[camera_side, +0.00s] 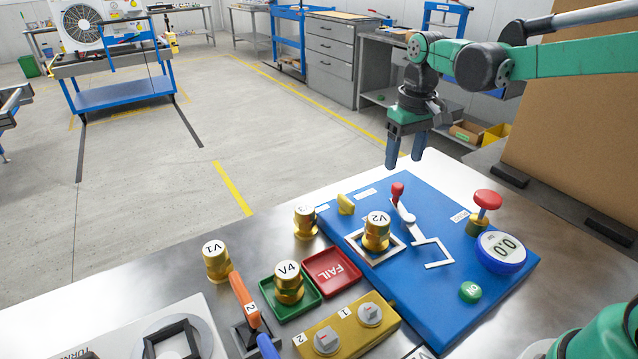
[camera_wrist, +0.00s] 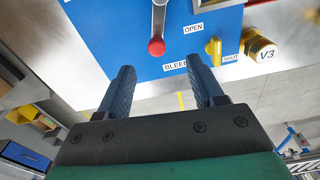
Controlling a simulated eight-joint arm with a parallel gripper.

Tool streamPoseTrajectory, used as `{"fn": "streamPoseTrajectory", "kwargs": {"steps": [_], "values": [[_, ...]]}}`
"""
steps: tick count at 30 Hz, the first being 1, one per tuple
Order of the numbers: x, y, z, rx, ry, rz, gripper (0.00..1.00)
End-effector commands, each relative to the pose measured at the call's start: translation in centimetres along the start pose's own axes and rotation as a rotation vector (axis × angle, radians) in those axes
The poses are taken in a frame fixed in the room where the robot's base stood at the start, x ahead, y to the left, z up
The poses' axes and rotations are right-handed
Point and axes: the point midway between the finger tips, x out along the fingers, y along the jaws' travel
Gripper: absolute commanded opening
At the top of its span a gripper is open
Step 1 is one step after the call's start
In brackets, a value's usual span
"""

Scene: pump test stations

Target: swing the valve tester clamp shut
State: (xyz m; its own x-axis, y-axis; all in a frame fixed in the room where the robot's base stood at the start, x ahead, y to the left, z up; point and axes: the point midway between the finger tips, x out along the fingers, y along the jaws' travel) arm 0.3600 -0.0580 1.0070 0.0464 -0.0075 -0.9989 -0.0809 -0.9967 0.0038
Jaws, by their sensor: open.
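The valve tester is a blue board (camera_side: 463,295) on the bench. Its clamp lever has a red knob (camera_side: 397,189) and a pale grey arm (camera_side: 405,212). The knob also shows in the wrist view (camera_wrist: 157,47), just beyond my fingertips. Valve V2 (camera_side: 376,232) stands upright in a pale square frame (camera_side: 353,239) left of the lever. A white angled bracket (camera_side: 438,263) lies right of V2; I cannot tell whether it joins the lever. My gripper (camera_side: 405,160) is open and empty above the board's back edge, apart from the knob. It points down.
A yellow bleed handle (camera_side: 346,204) and valve V3 (camera_side: 305,222) stand at the board's left. V4 (camera_side: 288,283) sits in a green tray beside the red FAIL tray (camera_side: 332,271).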

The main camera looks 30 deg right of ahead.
Motion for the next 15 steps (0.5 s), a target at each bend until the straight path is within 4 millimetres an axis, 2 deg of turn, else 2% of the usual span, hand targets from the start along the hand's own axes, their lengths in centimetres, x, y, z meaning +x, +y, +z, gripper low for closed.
{"fn": "streamPoseTrajectory", "kwargs": {"steps": [8, 15], "values": [[2.0, 0.6, -0.8, 0.007, -0.05, -0.004, 0.61], [5.2, 0.6, -0.6, 0.007, -0.048, -0.004, 0.61]]}}
